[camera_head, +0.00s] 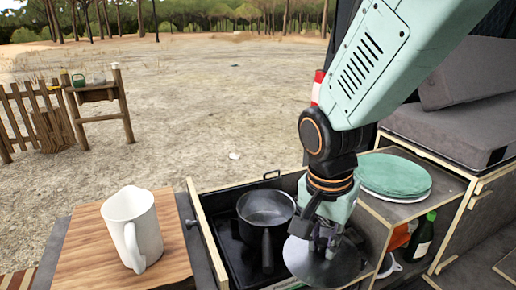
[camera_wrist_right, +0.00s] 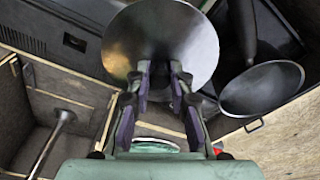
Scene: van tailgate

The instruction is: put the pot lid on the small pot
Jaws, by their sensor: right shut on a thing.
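The pot lid (camera_head: 310,265) is a flat round metal disc; it also shows in the right wrist view (camera_wrist_right: 160,40). My right gripper (camera_head: 325,245) is shut on the lid and holds it from above. The same gripper shows in the wrist view (camera_wrist_right: 158,82) with its fingers at the lid's near part. The small pot (camera_head: 265,207) is dark and uncovered, with its handle toward the front, just left of the lid in the head view. In the wrist view the pot (camera_wrist_right: 262,90) is at the right, apart from the lid. My left gripper is not in view.
A white pitcher (camera_head: 133,230) stands on a wooden board (camera_head: 85,262) at the left. The pot is in a drawer-like box with a wooden edge (camera_head: 205,235). Green-topped round plates (camera_head: 393,175) lie on the shelf at right. A green bottle (camera_head: 422,238) stands below.

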